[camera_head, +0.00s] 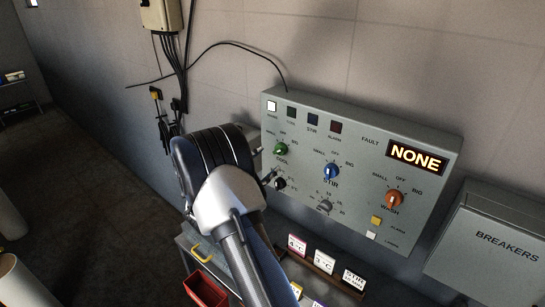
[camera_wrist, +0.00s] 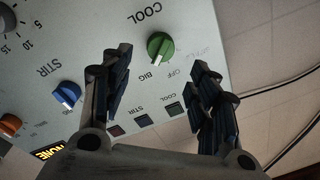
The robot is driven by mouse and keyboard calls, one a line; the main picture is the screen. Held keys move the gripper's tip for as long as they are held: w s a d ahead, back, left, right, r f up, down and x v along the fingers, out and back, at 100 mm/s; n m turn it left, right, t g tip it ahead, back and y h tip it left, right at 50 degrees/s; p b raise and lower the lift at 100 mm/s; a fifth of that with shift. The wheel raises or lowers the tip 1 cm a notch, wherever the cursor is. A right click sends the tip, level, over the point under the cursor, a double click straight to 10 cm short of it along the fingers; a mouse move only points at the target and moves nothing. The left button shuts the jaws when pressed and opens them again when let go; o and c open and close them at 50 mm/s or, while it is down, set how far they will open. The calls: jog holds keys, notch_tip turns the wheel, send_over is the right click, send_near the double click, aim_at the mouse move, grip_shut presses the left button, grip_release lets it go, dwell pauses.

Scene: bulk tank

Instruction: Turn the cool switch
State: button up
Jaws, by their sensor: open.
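The cool switch is a green rotary knob (camera_head: 281,149) at the upper left of the grey control panel (camera_head: 360,123). In the wrist view the green knob (camera_wrist: 160,47) shows under the word COOL, with a pale pointer mark on it. My gripper (camera_wrist: 158,85) is open and empty, its two dark fingers apart, one on each side of the knob in the picture. The knob appears beyond the fingertips; I cannot tell the exact gap.
A blue stir knob (camera_head: 331,171) and an orange wash knob (camera_head: 395,199) sit to the right. A display (camera_head: 416,157) reads NONE. A breakers box (camera_head: 493,245) is at the right. Small label cards (camera_head: 324,262) stand below the panel. Black cables (camera_head: 176,75) hang on the wall.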

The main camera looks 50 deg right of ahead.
jog(key=shift+s+a+f, duration=0.1)
jog(key=shift+s+a, duration=0.05)
jog(key=shift+a, duration=1)
jog(key=shift+s+a, duration=0.15)
jog(key=shift+a, duration=0.95)
